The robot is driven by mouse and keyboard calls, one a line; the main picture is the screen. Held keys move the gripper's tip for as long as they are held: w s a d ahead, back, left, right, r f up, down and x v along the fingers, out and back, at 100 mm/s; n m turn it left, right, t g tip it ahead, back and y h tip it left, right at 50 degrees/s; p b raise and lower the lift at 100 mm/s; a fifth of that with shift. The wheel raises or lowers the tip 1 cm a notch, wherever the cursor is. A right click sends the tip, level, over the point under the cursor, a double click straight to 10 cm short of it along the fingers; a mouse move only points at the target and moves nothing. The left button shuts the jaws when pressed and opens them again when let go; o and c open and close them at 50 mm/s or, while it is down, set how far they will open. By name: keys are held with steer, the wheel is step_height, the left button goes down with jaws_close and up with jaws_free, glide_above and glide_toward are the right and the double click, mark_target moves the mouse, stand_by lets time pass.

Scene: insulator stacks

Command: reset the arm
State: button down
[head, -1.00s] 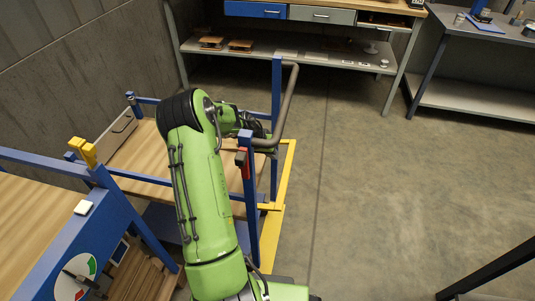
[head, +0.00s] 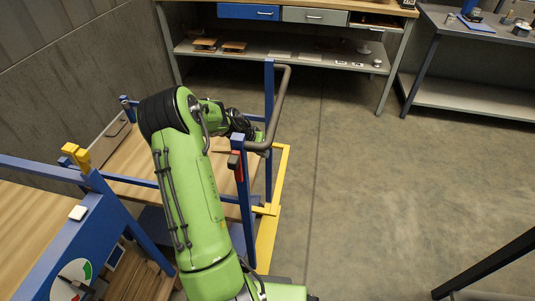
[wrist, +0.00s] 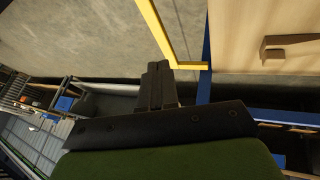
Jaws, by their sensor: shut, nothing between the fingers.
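My green arm rises from the bottom of the head view, bends at a black-capped elbow and reaches right over the wooden cart top (head: 130,155). Its wrist end is beside the blue posts and grey push handle (head: 279,105); the fingers cannot be made out there. In the wrist view my gripper (wrist: 158,68) is dark, with its fingers together and nothing held. A yellow bar (wrist: 158,35) lies just beyond the fingertips in that picture; I cannot tell the gap.
A blue frame with a gauge (head: 75,275) and a yellow clamp (head: 76,156) stands at left. A workbench with a lower shelf (head: 290,54) is at the back and a grey bench (head: 470,95) at back right.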

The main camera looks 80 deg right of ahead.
steer(key=p+v, duration=0.3)
steer(key=v, duration=0.8)
steer(key=shift+w+a+r, duration=0.2)
steer(key=shift+r, duration=0.1)
